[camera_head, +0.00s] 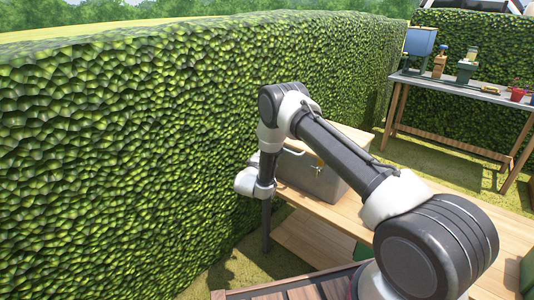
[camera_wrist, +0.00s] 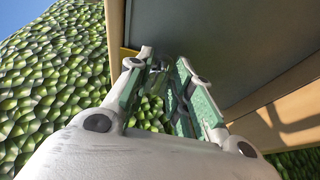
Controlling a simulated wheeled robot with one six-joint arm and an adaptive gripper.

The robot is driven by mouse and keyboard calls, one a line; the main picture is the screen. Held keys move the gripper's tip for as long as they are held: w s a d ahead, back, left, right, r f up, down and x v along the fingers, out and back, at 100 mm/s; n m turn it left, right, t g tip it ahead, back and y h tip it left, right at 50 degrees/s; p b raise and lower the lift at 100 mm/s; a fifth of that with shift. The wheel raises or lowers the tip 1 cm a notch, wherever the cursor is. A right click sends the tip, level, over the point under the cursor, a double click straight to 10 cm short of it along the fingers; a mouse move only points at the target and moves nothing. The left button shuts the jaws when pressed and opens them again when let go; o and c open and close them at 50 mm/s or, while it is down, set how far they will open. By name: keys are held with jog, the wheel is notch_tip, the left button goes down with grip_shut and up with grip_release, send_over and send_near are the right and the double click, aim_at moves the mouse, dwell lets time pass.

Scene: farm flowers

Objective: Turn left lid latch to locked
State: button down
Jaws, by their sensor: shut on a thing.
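A grey box (camera_head: 318,183) with a pale wooden lid (camera_head: 346,141) stands on the wooden bench, partly behind my arm. Its grey wall fills the upper right of the wrist view (camera_wrist: 215,40). My gripper (camera_wrist: 163,62) is at the box's left end, its fingers closed on a small part at the wall's edge. This part is the left lid latch, mostly hidden between the fingers, so its angle cannot be told. A yellow bit (camera_wrist: 127,54) shows beside the left fingertip. A small brass-coloured fitting (camera_head: 318,164) shows on the box front, partly by my arm.
A tall green hedge (camera_head: 130,140) runs close along the left, near my gripper. The wooden bench (camera_head: 315,240) extends under the box. A grey-topped table (camera_head: 460,92) with pots and other items stands at the back right.

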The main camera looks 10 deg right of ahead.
jog(key=shift+f, duration=0.15)
jog(key=c, duration=1.3)
grip_release()
jog(key=v, duration=1.2)
